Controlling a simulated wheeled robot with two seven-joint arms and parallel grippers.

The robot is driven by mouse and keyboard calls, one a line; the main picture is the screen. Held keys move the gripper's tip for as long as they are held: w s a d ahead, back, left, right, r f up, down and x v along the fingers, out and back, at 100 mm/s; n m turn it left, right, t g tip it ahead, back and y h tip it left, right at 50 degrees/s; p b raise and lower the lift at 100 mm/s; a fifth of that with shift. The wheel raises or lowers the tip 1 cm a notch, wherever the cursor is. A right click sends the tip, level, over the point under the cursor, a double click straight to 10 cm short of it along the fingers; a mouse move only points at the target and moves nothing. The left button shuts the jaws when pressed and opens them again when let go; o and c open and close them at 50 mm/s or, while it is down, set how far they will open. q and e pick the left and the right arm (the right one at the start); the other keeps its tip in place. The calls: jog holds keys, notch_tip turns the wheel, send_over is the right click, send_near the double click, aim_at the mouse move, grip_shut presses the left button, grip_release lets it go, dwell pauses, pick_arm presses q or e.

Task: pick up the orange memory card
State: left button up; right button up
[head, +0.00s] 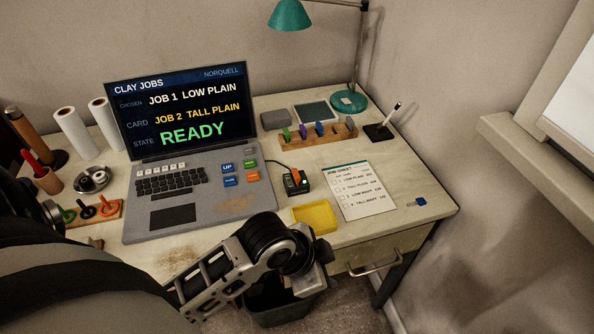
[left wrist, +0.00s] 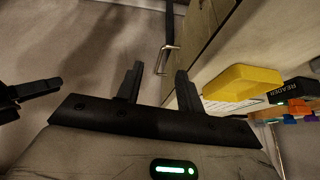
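An orange card-like piece (head: 296,176) stands in the small black card reader (head: 305,186) on the desk, right of the laptop. The reader also shows at the right edge of the left wrist view (left wrist: 293,91), marked READER. My left gripper (head: 322,270) is at the desk's front edge, below the yellow tray and short of the reader; its fingers are hard to make out in the head view. In the left wrist view its two fingers (left wrist: 158,86) are apart with nothing between them.
A yellow tray (head: 315,217) lies between gripper and reader, also in the left wrist view (left wrist: 241,83). A wooden rack (head: 318,139) holds coloured cards. A job sheet (head: 366,190) and a blue card (head: 416,202) lie right. The laptop (head: 195,200) stands left; a dark bin (head: 278,308) below.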

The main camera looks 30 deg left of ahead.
pick_arm(q)
jog(key=w+a+r+m+g, duration=0.1)
jog(key=w+m, duration=0.2)
jog(key=w+a+r+m+g, duration=0.1)
jog(key=w+r+m, duration=0.1)
jog(key=w+m, duration=0.1)
jog(key=w+a+r+m+y, duration=0.1)
jog(key=w+m, duration=0.2)
jog(key=m, duration=0.1)
jog(key=shift+w+r+g, duration=0.2)
jog(key=shift+w+g, duration=0.1)
jog(key=shift+g, duration=0.1)
jog(key=w+a+r+m+g+y, duration=0.1)
jog(key=w+a+r+m+y, duration=0.1)
jog(key=w+a+r+m, duration=0.3)
jog(key=m+g, duration=0.1)
jog(key=m, duration=0.1)
send_near(296, 173)
jog(key=f, duration=0.1)
jog(key=w+f, duration=0.1)
jog(key=f, duration=0.1)
jog(key=shift+d, duration=0.15)
jog(key=shift+s+f, duration=0.25)
jog(key=shift+f, duration=1.15)
jog(key=shift+s+f, duration=0.2)
jog(key=shift+f, duration=1.2)
jog(key=shift+c, duration=0.4)
grip_shut()
